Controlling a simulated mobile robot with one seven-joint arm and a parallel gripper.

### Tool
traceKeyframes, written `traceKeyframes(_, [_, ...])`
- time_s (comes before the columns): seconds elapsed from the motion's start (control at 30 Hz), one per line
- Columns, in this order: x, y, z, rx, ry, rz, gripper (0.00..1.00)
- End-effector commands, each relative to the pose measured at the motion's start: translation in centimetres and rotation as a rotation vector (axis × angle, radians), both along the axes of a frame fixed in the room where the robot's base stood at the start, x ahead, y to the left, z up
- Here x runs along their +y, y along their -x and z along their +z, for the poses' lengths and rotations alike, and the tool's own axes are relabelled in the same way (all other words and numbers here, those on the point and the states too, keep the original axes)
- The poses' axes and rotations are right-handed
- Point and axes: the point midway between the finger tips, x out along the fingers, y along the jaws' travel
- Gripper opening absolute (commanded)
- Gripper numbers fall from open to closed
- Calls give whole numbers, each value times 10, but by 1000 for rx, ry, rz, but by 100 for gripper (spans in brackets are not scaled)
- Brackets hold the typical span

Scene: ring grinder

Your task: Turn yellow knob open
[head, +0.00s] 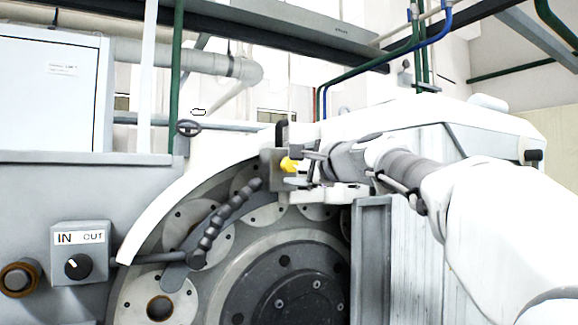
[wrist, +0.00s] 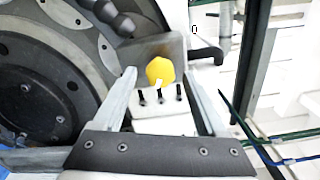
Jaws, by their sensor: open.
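The yellow knob (head: 289,164) sits on a grey bracket at the top of the grinder's round face in the head view. In the wrist view the yellow knob (wrist: 160,70) is ahead of my gripper, roughly between the fingertip lines and a little beyond them. My gripper (wrist: 165,82) is open, with one finger on each side of the knob's line and nothing held. In the head view my gripper (head: 297,168) is just right of the knob, partly hidden by its own parts. I cannot tell whether a finger touches the knob.
A black segmented hose (head: 228,217) hangs left of the knob across the discs. A grey bracket (wrist: 150,48) stands behind the knob, with a black bent handle (wrist: 207,56) beside it. An IN/OUT switch box (head: 79,255) is at the lower left.

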Motion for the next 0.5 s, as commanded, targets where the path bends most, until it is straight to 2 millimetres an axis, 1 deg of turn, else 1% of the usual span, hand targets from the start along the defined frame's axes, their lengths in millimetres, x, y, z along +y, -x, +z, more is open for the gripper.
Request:
traceKeyframes(0.17, [-2,4,0,-1,1,-1,74])
traceKeyframes(0.27, [-7,14,-1,-3,1,-3,74])
traceKeyframes(0.37, [-15,30,-2,-4,0,-4,74])
traceKeyframes(0.5, [-29,60,-2,-4,1,-3,74])
